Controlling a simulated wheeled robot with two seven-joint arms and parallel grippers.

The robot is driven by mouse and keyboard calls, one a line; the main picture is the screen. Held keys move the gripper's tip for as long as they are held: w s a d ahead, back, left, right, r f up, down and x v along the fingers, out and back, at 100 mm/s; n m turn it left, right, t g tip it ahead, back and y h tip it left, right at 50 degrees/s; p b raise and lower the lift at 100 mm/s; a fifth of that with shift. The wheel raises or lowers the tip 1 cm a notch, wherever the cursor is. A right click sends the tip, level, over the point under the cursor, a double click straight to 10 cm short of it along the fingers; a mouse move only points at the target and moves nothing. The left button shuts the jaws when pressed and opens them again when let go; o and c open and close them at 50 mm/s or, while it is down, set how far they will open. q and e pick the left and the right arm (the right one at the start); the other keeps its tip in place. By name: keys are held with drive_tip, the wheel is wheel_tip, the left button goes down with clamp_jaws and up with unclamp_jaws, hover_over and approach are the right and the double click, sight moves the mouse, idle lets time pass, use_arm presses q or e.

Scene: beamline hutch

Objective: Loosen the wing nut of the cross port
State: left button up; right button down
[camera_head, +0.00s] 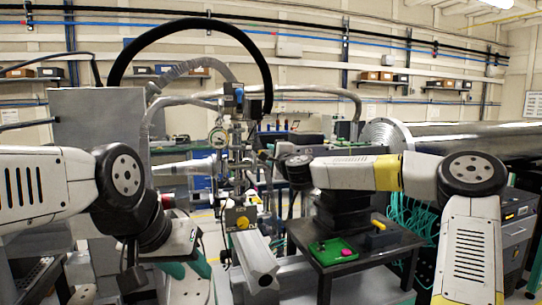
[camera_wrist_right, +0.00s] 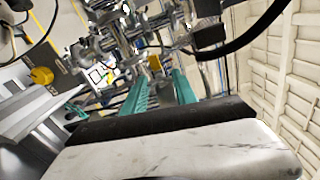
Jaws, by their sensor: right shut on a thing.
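The metal cross port (camera_head: 238,135) stands on the beamline in the middle of the head view. Its flanges and clamps (camera_wrist_right: 130,38) fill the top of the right wrist view. My right gripper (camera_wrist_right: 162,72) reaches it from the right, with its two teal fingers pointing at the fittings. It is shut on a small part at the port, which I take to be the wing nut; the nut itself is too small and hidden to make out. My left gripper (camera_head: 188,268) hangs low at the left, away from the port; its finger gap is unclear.
A yellow knob (camera_head: 242,222) sits below the port. A thick black hose (camera_head: 185,28) arches above. A large metal pipe (camera_head: 440,135) lies at right.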

drive_tip(key=shift+n, duration=0.3)
drive_tip(key=c, duration=1)
unclamp_jaws()
drive_tip(key=shift+o, duration=0.2)
drive_tip(key=v, duration=0.7)
drive_tip(key=shift+s, duration=0.35)
drive_tip(key=shift+d, duration=0.1)
